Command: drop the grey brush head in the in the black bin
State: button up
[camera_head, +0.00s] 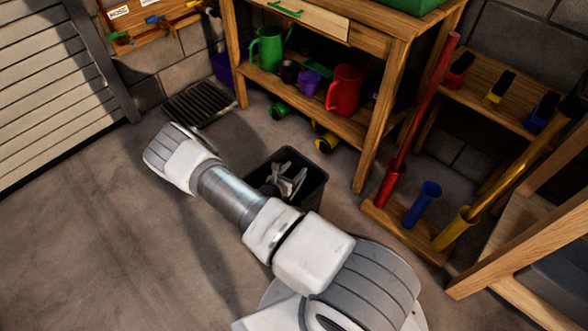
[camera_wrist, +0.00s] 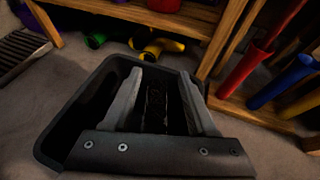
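The black bin (camera_head: 312,190) stands on the floor in front of the wooden workbench. Its rim and dark inside also show in the wrist view (camera_wrist: 58,128). My gripper (camera_head: 287,177) is over the bin's opening, with its fingers inside the outline of the rim. In the wrist view my gripper (camera_wrist: 160,76) has its two grey fingers spread apart, and I see nothing clearly held between them. Faint dark shapes show between and behind the fingers, too dim to name. I cannot make out the grey brush head in either view.
The workbench (camera_head: 385,100) stands behind the bin, with a green watering can (camera_head: 268,48) and a red jug (camera_head: 344,90) on its shelf. A wooden rack (camera_head: 405,235) with red, blue and yellow tubes stands at the right. The floor at the left (camera_head: 90,230) is clear.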

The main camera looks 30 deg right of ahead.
jog(key=shift+o, duration=0.9)
jog(key=p+v, duration=0.5)
jog(key=v, duration=1.2)
jog(key=shift+s+p, duration=0.2)
jog(key=shift+p, duration=0.15)
jog(key=shift+a+r, duration=0.1)
